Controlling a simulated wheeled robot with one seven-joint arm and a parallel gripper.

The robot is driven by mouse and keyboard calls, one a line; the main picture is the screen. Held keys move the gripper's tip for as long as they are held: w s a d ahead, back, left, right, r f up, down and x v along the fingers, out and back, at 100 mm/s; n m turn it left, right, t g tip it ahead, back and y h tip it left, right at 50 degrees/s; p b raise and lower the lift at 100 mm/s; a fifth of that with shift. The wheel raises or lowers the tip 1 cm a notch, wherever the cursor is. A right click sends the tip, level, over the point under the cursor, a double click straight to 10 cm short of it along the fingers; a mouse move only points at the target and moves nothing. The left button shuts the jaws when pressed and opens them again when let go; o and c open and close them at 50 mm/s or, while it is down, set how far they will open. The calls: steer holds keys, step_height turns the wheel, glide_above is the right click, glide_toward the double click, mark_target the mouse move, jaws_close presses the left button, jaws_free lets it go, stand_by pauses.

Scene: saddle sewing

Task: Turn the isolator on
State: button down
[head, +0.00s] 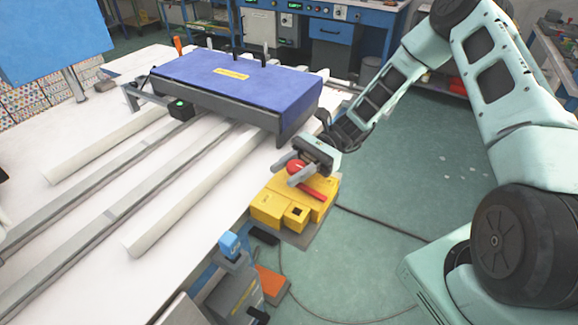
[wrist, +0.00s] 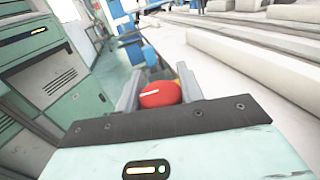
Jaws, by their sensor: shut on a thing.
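The isolator is a yellow box (head: 282,208) with a red rotary handle (head: 308,186) on its top, fixed at the right edge of the white table. My gripper (head: 299,175) reaches down over the box from the upper right, its fingers on the red part. In the wrist view the red knob (wrist: 160,94) sits between the two grey fingers (wrist: 155,90), with a short pale mark on it. The gripper is shut on this red handle.
A machine with a blue-purple cover (head: 235,78) stands on the white table (head: 60,160), behind the isolator, close to my gripper. Long pale rails (head: 190,190) lie on the table. A grey-blue device (head: 235,285) stands in front. Green floor (head: 400,190) is open to the right, crossed by a cable.

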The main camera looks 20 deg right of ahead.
steer(key=shift+n+g+h, duration=0.4)
steer(key=shift+n+g, duration=0.2)
steer(key=shift+g, duration=0.2)
steer(key=shift+s+d+g, duration=0.1)
steer(key=shift+g, duration=0.2)
steer(key=c, duration=0.9)
jaws_free()
steer(key=b+v, duration=0.3)
steer(key=v, duration=1.4)
steer(key=shift+d+r, duration=0.15)
steer(key=shift+r, duration=0.05)
